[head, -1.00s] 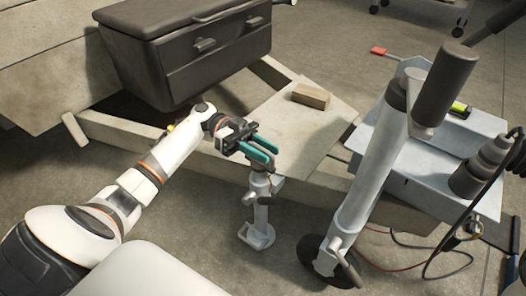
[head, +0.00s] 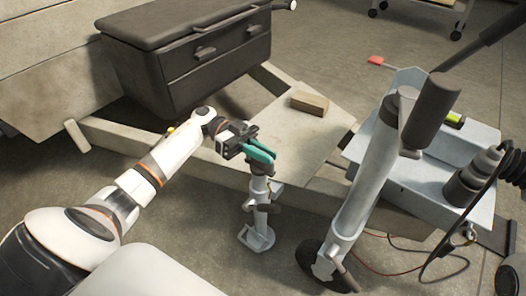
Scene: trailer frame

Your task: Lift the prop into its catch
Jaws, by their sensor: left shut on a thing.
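The prop (head: 259,215) is a short pale metal leg with a flat foot plate, standing roughly upright below the trailer frame (head: 308,185). My left gripper (head: 262,157) is at its upper end, with its teal fingers closed on it. The fingers and the gripper body hide the top of the prop. I cannot make out the catch for certain. The foot plate is near the floor; I cannot tell whether it touches. My right gripper is not in the head view.
A jockey wheel post (head: 362,190) with a dark handle stands right of the prop. A grey metal tray (head: 405,180) holds a dark cylindrical tool (head: 470,182) with a cable. A wood block (head: 309,102) lies on the frame plate, and a dark toolbox (head: 190,60) sits behind.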

